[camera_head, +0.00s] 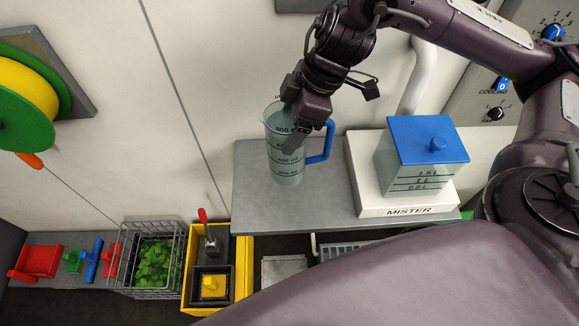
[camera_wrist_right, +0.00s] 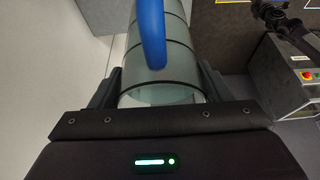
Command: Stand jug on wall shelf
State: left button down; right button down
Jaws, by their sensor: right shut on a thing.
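The jug (camera_head: 287,174) is clear with dark measuring marks and a blue handle (camera_head: 321,148) on its right side. It looks upright over the left part of the grey wall shelf (camera_head: 310,205); I cannot tell whether its base touches the shelf. My right gripper (camera_head: 292,142) reaches down from above and is shut on the jug's upper part. In the right wrist view the jug (camera_wrist_right: 170,62) runs between the fingers. A dark jointed part at that view's top right may be my left gripper (camera_wrist_right: 272,14), too small to read.
The mister (camera_head: 405,204), a white base with a blue-lidded tank (camera_head: 412,178), fills the shelf's right part. Bare shelf lies in front of the jug. Below left are a yellow bin (camera_head: 240,270) and a wire basket of greens (camera_head: 176,240). A yellow-green reel (camera_head: 28,90) hangs left.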

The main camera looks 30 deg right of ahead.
aim_at(290, 164)
notch_tip(290, 164, down, 8)
jog(key=b, duration=0.3)
jog(key=shift+w+f, duration=0.15)
jog(key=shift+f, duration=0.05)
jog(key=shift+f+b, duration=0.45)
jog(key=shift+f, duration=0.6)
jog(key=shift+w+f, duration=0.1)
jog(key=shift+f, duration=1.25)
jog(key=shift+c, duration=0.8)
grip_release()
